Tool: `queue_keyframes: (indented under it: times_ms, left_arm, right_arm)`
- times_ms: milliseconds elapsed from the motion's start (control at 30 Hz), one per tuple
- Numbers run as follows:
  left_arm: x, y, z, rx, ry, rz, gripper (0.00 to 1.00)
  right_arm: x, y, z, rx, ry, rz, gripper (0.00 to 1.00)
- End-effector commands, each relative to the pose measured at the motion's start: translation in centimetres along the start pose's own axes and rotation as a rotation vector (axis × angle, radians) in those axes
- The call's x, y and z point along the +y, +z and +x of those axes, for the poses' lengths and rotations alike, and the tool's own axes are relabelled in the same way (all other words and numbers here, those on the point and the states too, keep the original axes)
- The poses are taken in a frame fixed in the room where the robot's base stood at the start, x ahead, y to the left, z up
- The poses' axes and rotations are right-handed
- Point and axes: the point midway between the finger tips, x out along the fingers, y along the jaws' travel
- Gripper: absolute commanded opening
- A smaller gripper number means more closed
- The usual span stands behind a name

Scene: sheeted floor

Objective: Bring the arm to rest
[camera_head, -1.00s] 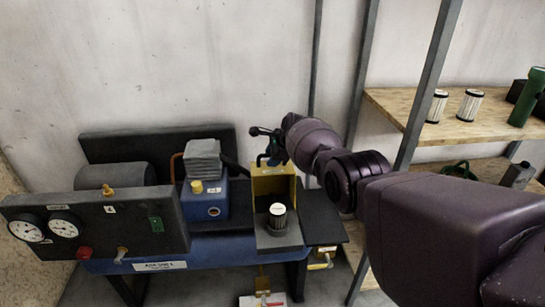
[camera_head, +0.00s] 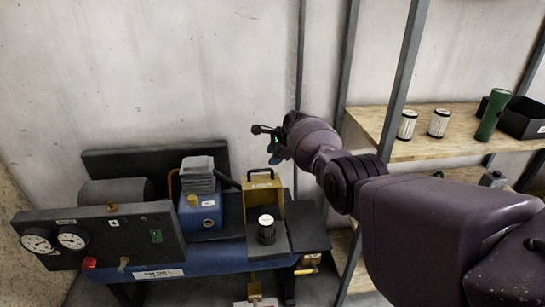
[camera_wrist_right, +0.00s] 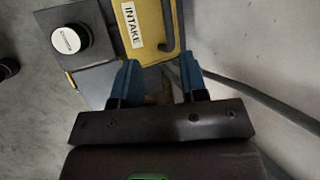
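My right arm comes in from the right in the head view, and its right gripper (camera_head: 277,149) is near the wall above the yellow intake box. In the right wrist view the blue fingers of this gripper (camera_wrist_right: 160,80) stand apart with nothing held between them. The yellow intake box (camera_wrist_right: 140,22) with its label and handle lies beyond the fingers; it also shows in the head view (camera_head: 262,192). A white-topped filter (camera_wrist_right: 70,39) sits on the dark platform in front of the box, also in the head view (camera_head: 267,229). My left gripper is not in view.
The compressor bench has a gauge panel (camera_head: 100,238) on its left and a blue pump (camera_head: 200,208). A shelf (camera_head: 440,138) on the right holds two filters, a green flashlight (camera_head: 492,115) and a black bin (camera_head: 522,118). Upright metal posts stand close to my right arm.

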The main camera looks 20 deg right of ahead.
Motion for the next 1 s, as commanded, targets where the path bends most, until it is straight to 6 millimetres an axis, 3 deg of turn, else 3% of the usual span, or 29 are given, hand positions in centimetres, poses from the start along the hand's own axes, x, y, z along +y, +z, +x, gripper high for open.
queue_keyframes:
  times_ms: [533, 733, 867, 1000]
  left_arm:
    - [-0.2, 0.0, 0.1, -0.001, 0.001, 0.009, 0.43]
    - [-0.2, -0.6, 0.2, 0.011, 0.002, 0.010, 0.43]
    - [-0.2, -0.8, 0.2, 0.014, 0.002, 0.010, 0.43]
    - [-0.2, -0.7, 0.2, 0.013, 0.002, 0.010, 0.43]
  right_arm:
    - [0.1, 0.0, 0.0, 0.000, 0.001, -0.012, 0.40]
    - [-0.6, -0.2, 0.0, 0.013, -0.037, -0.164, 0.40]
    - [-3.2, 0.1, -1.5, 0.057, -0.138, -0.349, 0.40]
    - [-7.4, 1.6, -5.1, 0.149, -0.295, -0.596, 0.40]
